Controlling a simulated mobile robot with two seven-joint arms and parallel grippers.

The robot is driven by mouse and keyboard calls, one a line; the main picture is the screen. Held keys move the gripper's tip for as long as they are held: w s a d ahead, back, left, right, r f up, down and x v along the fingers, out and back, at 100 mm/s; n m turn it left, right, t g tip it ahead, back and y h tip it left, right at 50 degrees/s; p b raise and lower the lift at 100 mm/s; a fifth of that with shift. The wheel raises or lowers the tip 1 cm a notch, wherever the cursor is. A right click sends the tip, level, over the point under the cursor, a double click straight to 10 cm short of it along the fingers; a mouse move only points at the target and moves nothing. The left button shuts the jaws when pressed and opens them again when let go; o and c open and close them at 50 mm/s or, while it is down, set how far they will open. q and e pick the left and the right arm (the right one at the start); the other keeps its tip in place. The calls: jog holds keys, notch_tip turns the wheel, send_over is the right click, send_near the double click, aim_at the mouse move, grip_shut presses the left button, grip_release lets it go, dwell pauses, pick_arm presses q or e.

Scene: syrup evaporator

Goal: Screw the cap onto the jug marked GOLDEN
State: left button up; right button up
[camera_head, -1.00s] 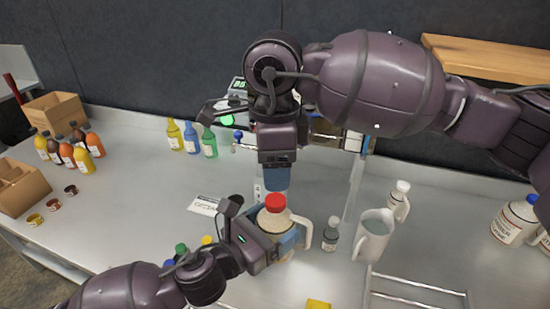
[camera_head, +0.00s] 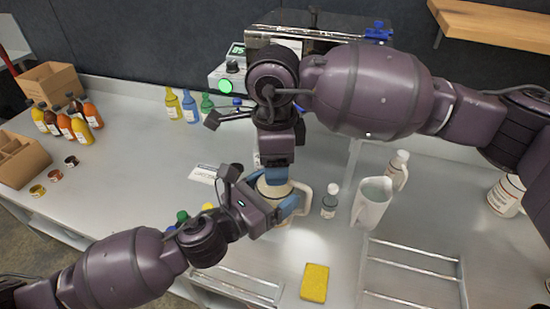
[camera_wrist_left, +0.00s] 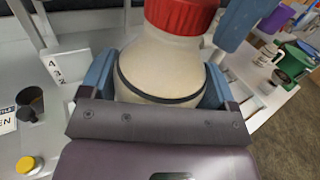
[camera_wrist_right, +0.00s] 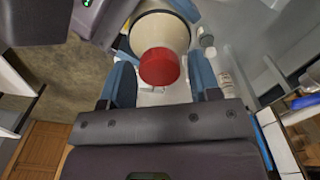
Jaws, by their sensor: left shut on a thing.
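A cream jug (camera_head: 272,188) with a pale handle stands upright near the middle of the counter. My left gripper (camera_head: 275,196) is shut around its body, with one blue finger on each side in the left wrist view. A red cap (camera_wrist_left: 182,14) sits on the jug's mouth; it also shows in the right wrist view (camera_wrist_right: 160,67). My right gripper (camera_head: 277,176) is open above the jug. Its fingers are spread either side of the cap, with gaps showing in the right wrist view. The cap is hidden in the head view. I see no lettering on the jug.
A yellow sponge (camera_head: 314,283) and a wire rack (camera_head: 412,255) lie in front. A printed card (camera_head: 203,173) lies to the left.

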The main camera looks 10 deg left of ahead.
jog(key=c, duration=0.8)
jog(key=o, duration=1.1)
notch_tip(320, 180, up, 12)
jog(key=shift+w+r, duration=0.1)
